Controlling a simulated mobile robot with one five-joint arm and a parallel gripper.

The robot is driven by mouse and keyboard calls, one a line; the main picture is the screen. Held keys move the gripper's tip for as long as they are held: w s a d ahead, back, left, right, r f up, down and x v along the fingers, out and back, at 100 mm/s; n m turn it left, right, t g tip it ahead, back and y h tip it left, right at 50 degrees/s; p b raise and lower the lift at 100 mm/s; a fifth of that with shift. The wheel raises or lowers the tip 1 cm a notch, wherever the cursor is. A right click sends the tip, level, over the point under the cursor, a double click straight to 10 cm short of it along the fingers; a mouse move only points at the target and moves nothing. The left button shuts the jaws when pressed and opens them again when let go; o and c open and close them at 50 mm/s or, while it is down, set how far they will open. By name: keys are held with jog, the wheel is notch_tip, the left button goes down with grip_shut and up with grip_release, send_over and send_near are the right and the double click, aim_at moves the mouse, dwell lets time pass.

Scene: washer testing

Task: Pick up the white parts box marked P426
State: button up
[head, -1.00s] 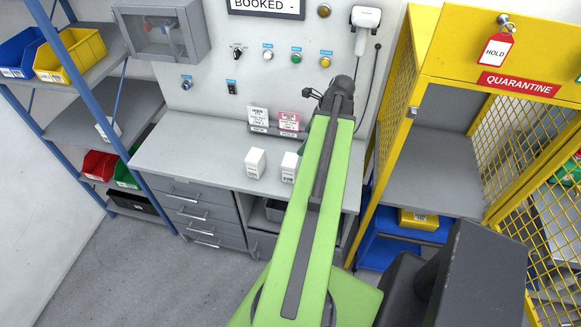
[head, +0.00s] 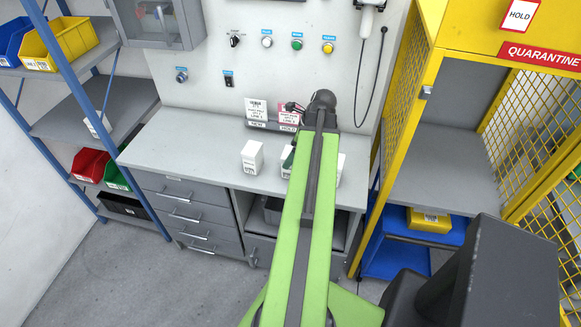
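A white box (head: 252,157) stands upright on the grey bench. The small print on its front is too small to read, so I cannot tell whether it is P426. Another white piece (head: 340,168) shows at the arm's right edge; both look like parts of boxes. My arm reaches over the bench, with its dark joint in front of the back panel. My gripper is hidden behind the arm, and I cannot see its fingers.
The grey bench top (head: 190,145) is clear left of the boxes. Two label cards (head: 257,110) stand at its back. A blue-post shelf (head: 75,119) with coloured bins is left. A yellow quarantine cage (head: 412,115) is right, with a yellow bin (head: 429,220) on a blue cart (head: 395,258).

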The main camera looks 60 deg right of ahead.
jog(key=b+x, duration=0.3)
jog(key=x, duration=0.1)
jog(key=shift+a+f, duration=0.1)
jog(key=shift+f, duration=0.3)
jog(key=shift+w+r, duration=0.1)
jog(key=shift+r, duration=0.1)
jog(key=shift+c, duration=0.4)
jog(key=c, duration=1.6)
